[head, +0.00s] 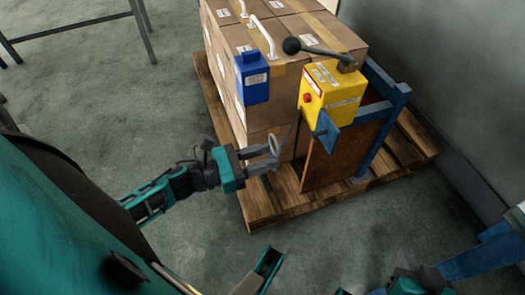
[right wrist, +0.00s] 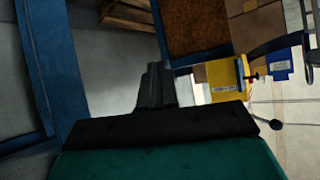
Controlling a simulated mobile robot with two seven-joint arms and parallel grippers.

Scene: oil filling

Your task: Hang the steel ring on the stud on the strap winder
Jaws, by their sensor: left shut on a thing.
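My left gripper (head: 258,160) is shut on the steel ring (head: 274,144), a thin grey hoop held on edge at its fingertips. The strap winder (head: 333,92) is a yellow box with a black-knobbed lever, a red button and a blue bracket (head: 325,131) on its near side. The ring is left of and below the bracket, apart from it. I cannot make out the stud clearly in the head view. The winder also shows in the right wrist view (right wrist: 228,88), with a small dark projection. My right gripper (right wrist: 157,86) has its dark fingers together, empty, away from the winder.
Stacked cartons (head: 275,80) stand on a wooden pallet (head: 258,205), close behind and beside the ring. A blue box (head: 252,80) hangs on the cartons' front. A blue frame with a brown panel (head: 335,155) stands under the winder.

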